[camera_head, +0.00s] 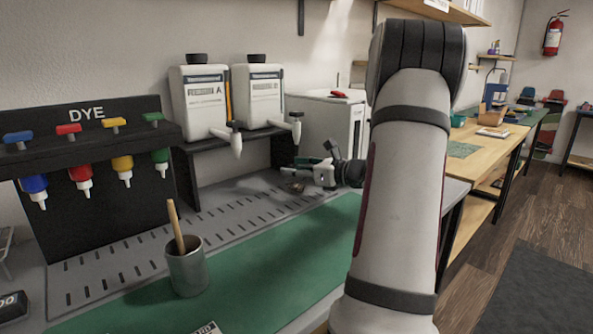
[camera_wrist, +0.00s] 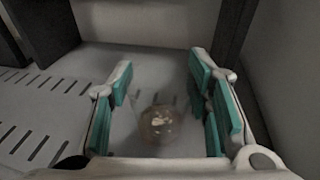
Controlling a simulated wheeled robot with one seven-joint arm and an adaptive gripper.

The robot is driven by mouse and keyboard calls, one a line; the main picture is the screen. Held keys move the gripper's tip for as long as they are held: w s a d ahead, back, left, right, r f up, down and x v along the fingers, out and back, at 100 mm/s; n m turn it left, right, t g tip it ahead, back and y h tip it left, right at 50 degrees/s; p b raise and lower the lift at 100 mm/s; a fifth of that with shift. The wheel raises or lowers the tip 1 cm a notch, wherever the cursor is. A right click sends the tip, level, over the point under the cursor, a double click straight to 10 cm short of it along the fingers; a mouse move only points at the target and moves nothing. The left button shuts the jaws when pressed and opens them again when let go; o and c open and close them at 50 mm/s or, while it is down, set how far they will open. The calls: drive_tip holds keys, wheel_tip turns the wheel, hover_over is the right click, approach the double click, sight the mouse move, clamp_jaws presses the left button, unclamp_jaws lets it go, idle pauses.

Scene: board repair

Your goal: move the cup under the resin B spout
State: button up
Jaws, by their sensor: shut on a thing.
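The cup (camera_wrist: 160,122) looks clear, with a little amber-brown stuff in its bottom. It is between the teal-padded fingers of my gripper (camera_wrist: 161,98) in the wrist view, and the gripper is shut on it. In the head view my gripper (camera_head: 312,172) is low over the perforated counter, below and slightly right of the right-hand resin dispenser's spout (camera_head: 296,128). The cup shows only faintly there (camera_head: 295,187). The right dispenser (camera_head: 258,97) has a label too blurred to read; the left one (camera_head: 204,100) reads A. The exact alignment of cup and spout is unclear.
A dark shelf (camera_head: 232,140) carries both dispensers. A dye rack (camera_head: 92,140) with several coloured bottles stands at left. A grey metal pot (camera_head: 187,270) with a wooden stick stands on the green mat (camera_head: 290,255). A white box-like unit (camera_head: 328,122) stands behind my gripper.

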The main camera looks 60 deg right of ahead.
drive_tip(key=shift+f, duration=0.15)
drive_tip(key=o, duration=1.2)
drive_tip(key=shift+c, duration=0.2)
drive_tip(key=shift+s+r, duration=0.1)
drive_tip(key=shift+r, duration=0.15)
drive_tip(key=s+p, duration=0.1)
drive_tip(key=s, duration=0.3)
drive_tip(key=s+r+p, duration=0.1)
drive_tip(key=s, duration=0.2)
drive_tip(key=s+p, duration=0.1)
drive_tip(key=s, duration=0.3)
drive_tip(key=shift+s+a+r, duration=0.2)
drive_tip(key=shift+s+r, duration=0.15)
